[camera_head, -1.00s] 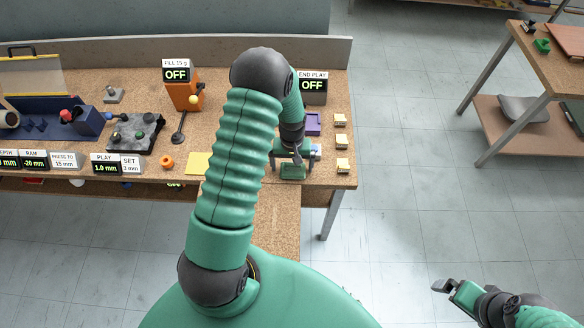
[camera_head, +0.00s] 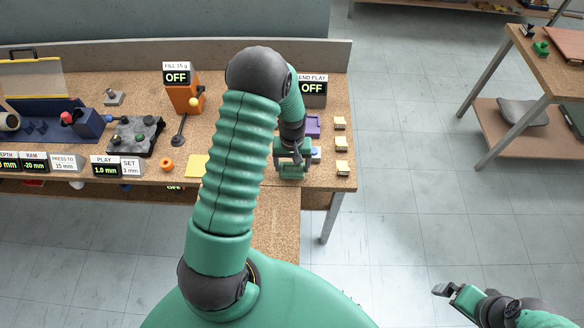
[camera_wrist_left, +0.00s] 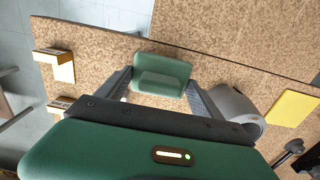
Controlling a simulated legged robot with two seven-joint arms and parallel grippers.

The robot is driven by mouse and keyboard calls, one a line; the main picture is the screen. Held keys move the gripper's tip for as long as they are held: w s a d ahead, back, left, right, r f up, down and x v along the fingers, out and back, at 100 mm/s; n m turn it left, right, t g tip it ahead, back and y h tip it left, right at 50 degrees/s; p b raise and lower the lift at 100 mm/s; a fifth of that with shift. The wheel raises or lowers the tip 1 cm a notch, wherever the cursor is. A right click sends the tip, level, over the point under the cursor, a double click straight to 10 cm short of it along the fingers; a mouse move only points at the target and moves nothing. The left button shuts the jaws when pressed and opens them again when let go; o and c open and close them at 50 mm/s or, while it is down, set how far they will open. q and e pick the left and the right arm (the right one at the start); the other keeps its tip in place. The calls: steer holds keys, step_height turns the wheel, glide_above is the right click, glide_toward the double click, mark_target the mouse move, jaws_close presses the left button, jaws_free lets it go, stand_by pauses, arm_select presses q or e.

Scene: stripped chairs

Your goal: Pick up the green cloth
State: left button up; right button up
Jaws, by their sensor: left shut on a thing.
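The green cloth (camera_wrist_left: 163,72) looks like a small, thick folded pad between the two fingertips of my left gripper (camera_wrist_left: 161,82) in the left wrist view. My left gripper is shut on it. In the head view, the cloth (camera_head: 292,172) is near the front edge of the workbench, under my left gripper (camera_head: 292,160), which partly hides it. I cannot tell whether the cloth touches the bench top. My right gripper (camera_head: 446,290) is over the floor at the lower right, away from the bench; its opening is unclear.
Small yellow-topped blocks (camera_head: 341,142) line the bench's right end, beside a purple tray (camera_head: 313,127). The END PLAY display (camera_head: 312,88) stands behind. A yellow pad (camera_head: 197,165) and an orange ring (camera_head: 166,162) lie left of my arm. Another table (camera_head: 515,60) stands at right.

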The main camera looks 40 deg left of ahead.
arm_select(q)
steer(key=shift+s+r, duration=0.65)
steer(key=shift+r, duration=0.25)
steer(key=s, duration=0.4)
steer(key=s+a+r+b, duration=0.1)
steer(key=s, duration=0.4)
steer(key=s+a+b, duration=0.1)
steer(key=s, duration=0.4)
steer(key=shift+r, duration=0.15)
steer(key=shift+s, duration=0.25)
